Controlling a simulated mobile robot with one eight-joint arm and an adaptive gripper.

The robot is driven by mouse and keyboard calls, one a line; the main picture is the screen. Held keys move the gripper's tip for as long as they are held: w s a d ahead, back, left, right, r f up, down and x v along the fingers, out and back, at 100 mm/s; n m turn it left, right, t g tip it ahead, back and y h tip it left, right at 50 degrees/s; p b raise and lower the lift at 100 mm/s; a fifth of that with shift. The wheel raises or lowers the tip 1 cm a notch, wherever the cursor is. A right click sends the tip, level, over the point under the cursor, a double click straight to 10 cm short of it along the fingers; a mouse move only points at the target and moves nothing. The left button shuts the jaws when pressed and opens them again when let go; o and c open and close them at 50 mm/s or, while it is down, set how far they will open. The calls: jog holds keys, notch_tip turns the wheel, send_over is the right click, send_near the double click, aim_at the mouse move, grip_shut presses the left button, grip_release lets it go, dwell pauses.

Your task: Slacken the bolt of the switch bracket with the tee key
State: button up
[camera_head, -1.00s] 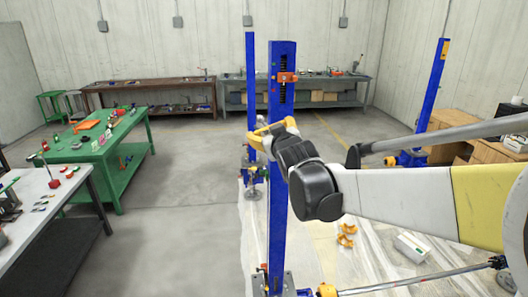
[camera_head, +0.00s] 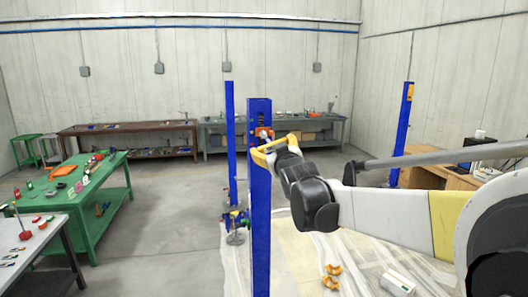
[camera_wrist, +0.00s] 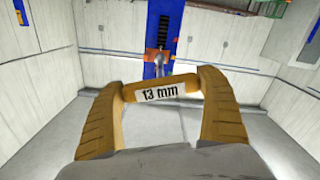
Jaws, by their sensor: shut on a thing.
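The switch bracket (camera_head: 264,132) is a small orange-red block on the front of a tall blue column (camera_head: 260,210). It also shows in the wrist view (camera_wrist: 152,55), at the top middle. My gripper (camera_head: 270,151), with yellow fingers, is at the column, just below the bracket in the head view. In the wrist view the fingers are shut on the handle of the tee key (camera_wrist: 158,92), which bears a "13 mm" label. The key's grey shaft points away towards the bracket. The bolt is hidden behind the key, and I cannot tell whether the key sits on it.
A second blue column (camera_head: 230,140) stands behind on the left, another (camera_head: 403,130) at the right. A green table (camera_head: 110,175) and a grey table (camera_head: 30,240) are at the left. Orange parts (camera_head: 332,277) and a white box (camera_head: 397,283) lie on the floor sheet.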

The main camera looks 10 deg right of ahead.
jog(key=shift+w+r+m, duration=0.1)
jog(key=shift+w+m, duration=0.2)
jog(key=shift+m+p, duration=0.4)
jog(key=shift+m, duration=0.4)
jog(key=m, duration=0.3)
jog(key=shift+b, duration=0.35)
jog(key=m, duration=0.4)
jog(key=shift+s+b, duration=0.1)
jog(key=shift+b, duration=0.25)
jog(key=shift+w, duration=0.75)
